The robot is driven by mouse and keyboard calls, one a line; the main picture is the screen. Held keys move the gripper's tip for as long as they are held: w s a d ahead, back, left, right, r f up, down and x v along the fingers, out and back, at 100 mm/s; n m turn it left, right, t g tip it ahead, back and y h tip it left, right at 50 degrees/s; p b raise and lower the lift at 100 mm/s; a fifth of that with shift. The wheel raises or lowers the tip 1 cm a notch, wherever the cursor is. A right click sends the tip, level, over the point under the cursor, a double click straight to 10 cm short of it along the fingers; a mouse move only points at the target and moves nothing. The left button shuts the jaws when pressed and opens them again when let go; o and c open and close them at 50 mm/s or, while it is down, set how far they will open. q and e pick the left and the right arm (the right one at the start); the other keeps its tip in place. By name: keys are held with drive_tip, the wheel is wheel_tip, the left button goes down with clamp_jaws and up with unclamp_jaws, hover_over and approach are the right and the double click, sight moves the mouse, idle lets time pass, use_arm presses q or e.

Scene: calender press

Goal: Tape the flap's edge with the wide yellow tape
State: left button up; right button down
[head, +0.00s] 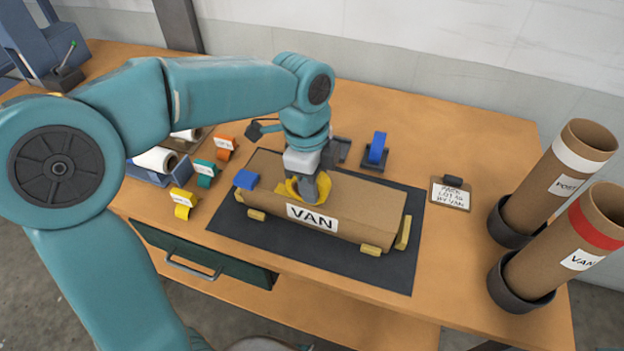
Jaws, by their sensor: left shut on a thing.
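My left gripper (316,190) points down over a long brown carton (355,212) and is shut on a yellow tape roll (292,188). The roll is at the carton's top, left of its middle; I cannot tell if it touches. The gripper hides part of the roll and of the top, so the flap's edge is not clear. The carton has a white VAN label (312,217) on its front and lies on a dark mat (385,276). Yellow blocks (403,233) stand at its corners, and a blue piece (246,180) is at its left end. My right gripper is not in view.
Orange (225,143), teal (205,169) and yellow (183,198) tagged items stand left of the mat. A blue roll on a dark holder (376,149) is behind the carton. A clipboard (450,195) and two tall tubes (562,178) are at right. The front right table is clear.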

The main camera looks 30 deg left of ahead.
use_arm(q)
drive_tip(key=shift+w+d, duration=0.15)
drive_tip(key=shift+d, duration=0.4)
drive_tip(key=shift+d, duration=0.55)
drive_tip(key=shift+w+d+p, duration=0.1)
drive_tip(key=shift+d+p, duration=0.1)
drive_tip(key=shift+p, duration=0.1)
drive_tip(key=shift+w+d, duration=0.15)
drive_tip(key=shift+d, duration=0.25)
